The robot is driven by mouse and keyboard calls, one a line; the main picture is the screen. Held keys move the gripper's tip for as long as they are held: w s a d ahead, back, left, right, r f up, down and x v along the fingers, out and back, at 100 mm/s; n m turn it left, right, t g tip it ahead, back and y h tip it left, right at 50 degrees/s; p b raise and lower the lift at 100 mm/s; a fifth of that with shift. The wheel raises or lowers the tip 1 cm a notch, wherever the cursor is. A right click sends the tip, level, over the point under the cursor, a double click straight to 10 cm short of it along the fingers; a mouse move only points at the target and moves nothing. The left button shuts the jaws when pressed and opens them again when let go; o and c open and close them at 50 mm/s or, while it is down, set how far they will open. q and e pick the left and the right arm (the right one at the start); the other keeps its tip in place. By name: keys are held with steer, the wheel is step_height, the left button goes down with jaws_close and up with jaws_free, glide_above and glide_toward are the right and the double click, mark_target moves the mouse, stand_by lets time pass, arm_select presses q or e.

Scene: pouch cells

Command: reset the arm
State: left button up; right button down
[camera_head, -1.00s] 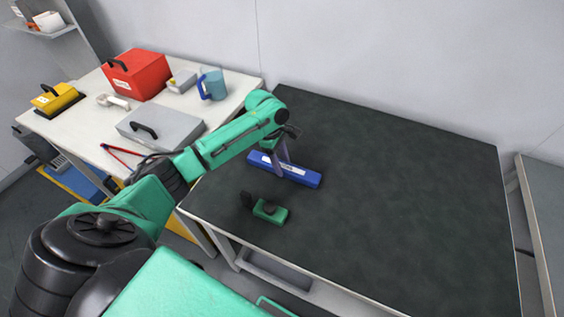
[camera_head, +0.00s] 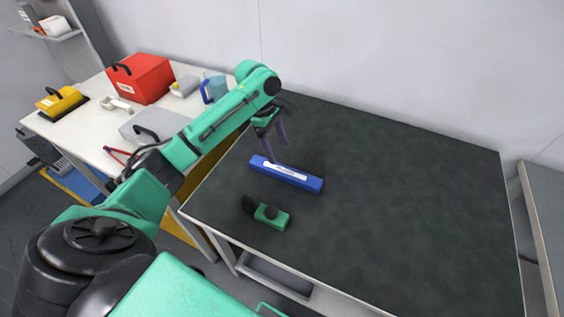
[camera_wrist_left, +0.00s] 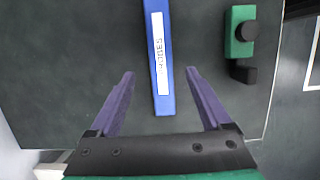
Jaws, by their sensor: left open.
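My left arm comes in from the left in the head view. My left gripper (camera_head: 276,145) is above the dark table, just behind the blue bar. In the left wrist view the gripper (camera_wrist_left: 160,85) shows two purple fingers spread apart with nothing held between them. The blue bar (camera_head: 305,183) has a white label and lies on the table. In the left wrist view the blue bar (camera_wrist_left: 167,101) runs up from between the fingers, apart from both. My right gripper is in no view.
A green device with a black knob (camera_head: 272,215) lies on the dark table (camera_head: 400,200) near its left front edge. The right part of this table is clear.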

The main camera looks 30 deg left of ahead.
arm_select(q)
steer(key=v, duration=0.3)
steer(key=shift+r, duration=0.2)
